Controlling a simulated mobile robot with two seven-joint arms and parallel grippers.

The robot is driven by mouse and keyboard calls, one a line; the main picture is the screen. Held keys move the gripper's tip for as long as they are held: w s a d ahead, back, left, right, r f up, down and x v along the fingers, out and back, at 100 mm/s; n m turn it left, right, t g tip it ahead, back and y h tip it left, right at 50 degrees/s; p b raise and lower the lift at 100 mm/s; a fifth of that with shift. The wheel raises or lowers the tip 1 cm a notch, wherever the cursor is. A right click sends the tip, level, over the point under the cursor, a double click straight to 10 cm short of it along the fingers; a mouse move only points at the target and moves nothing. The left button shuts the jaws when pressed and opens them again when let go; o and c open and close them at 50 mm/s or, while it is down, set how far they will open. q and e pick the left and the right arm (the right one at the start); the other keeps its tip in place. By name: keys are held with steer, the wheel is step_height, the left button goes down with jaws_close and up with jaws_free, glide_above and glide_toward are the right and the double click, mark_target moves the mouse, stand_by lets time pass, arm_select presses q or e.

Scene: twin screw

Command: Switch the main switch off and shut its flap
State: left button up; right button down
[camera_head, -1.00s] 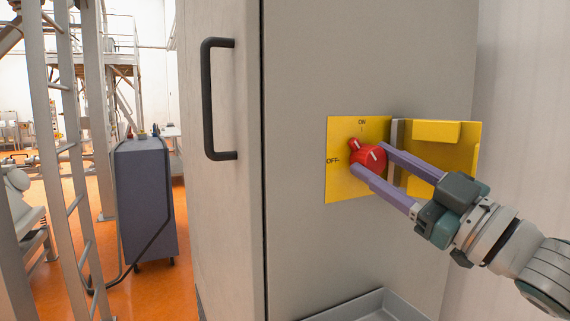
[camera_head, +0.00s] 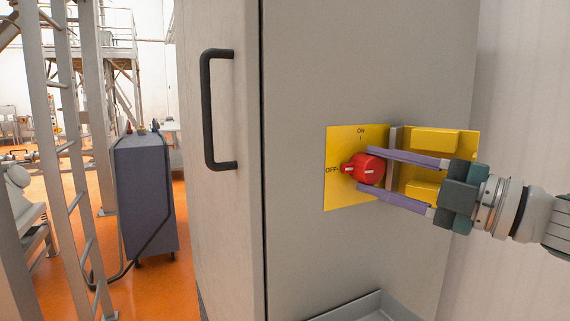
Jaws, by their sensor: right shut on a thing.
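The red main switch (camera_head: 363,169) sits on a yellow plate (camera_head: 340,195) on the side of the grey cabinet. Its pointer is turned to the left, toward the OFF mark. The yellow flap (camera_head: 467,144) stands open to the right of the plate, hinged at the plate's right edge. My right gripper (camera_head: 370,169) is shut on the red switch, with one purple finger above the knob and one below. The right arm comes in from the right, in front of the open flap and hiding part of it. My left gripper is not in view.
A black door handle (camera_head: 207,110) sticks out from the cabinet front at the left. A grey tray (camera_head: 365,306) juts out below the switch. A dark wheeled unit (camera_head: 146,195) and a metal ladder frame (camera_head: 66,120) stand further left on the orange floor.

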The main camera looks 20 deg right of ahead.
steer(key=shift+n, duration=0.4)
steer(key=shift+c, duration=1.5)
jaws_free()
steer(key=r+b+v, duration=0.1)
steer(key=v, duration=0.9)
steer(key=shift+f, duration=0.35)
